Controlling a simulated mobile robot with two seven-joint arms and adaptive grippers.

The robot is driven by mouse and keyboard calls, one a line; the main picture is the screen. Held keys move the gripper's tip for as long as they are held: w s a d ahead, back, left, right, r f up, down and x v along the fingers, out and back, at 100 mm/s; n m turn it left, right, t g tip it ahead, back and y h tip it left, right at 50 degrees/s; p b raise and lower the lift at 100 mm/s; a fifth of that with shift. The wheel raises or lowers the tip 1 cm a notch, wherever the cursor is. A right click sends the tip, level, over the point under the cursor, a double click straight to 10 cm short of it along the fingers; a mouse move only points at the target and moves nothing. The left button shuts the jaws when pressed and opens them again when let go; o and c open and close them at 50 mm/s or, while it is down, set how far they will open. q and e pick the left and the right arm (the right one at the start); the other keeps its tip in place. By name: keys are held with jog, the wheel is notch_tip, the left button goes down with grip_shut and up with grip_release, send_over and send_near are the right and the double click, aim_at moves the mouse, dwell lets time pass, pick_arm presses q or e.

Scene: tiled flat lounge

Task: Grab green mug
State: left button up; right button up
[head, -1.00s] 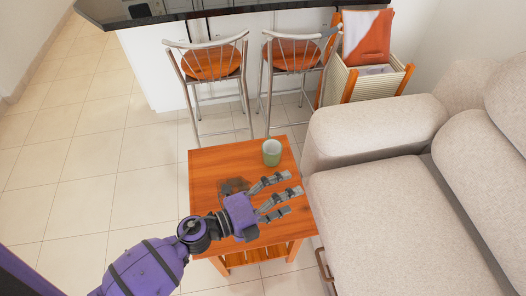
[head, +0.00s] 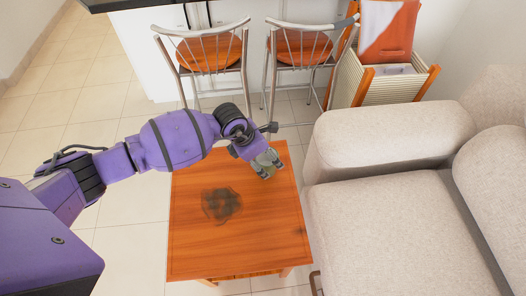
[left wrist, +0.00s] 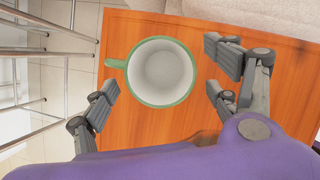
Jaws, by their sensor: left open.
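The green mug (head: 264,166) stands upright near the far right corner of the wooden table (head: 245,235) in the head view, partly hidden by my gripper. In the left wrist view the mug (left wrist: 161,98) shows from above, with a green rim, a pale empty inside and its handle to the left. My left gripper (head: 268,160) is open over the mug. In the left wrist view its fingers (left wrist: 162,92) stand on both sides of the mug, with gaps visible. My right gripper is not in view.
A grey sofa (head: 400,225) borders the table on the right. Two bar stools (head: 208,55) stand behind it at the counter. A dark smudge (head: 221,204) marks the tabletop. The tiled floor on the left is clear.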

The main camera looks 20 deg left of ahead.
aim_at(268, 158)
pick_arm(q)
jog(key=x, duration=0.3)
jog(key=shift+w+d, duration=0.15)
jog(key=shift+w, duration=0.05)
jog(key=c, duration=1.5)
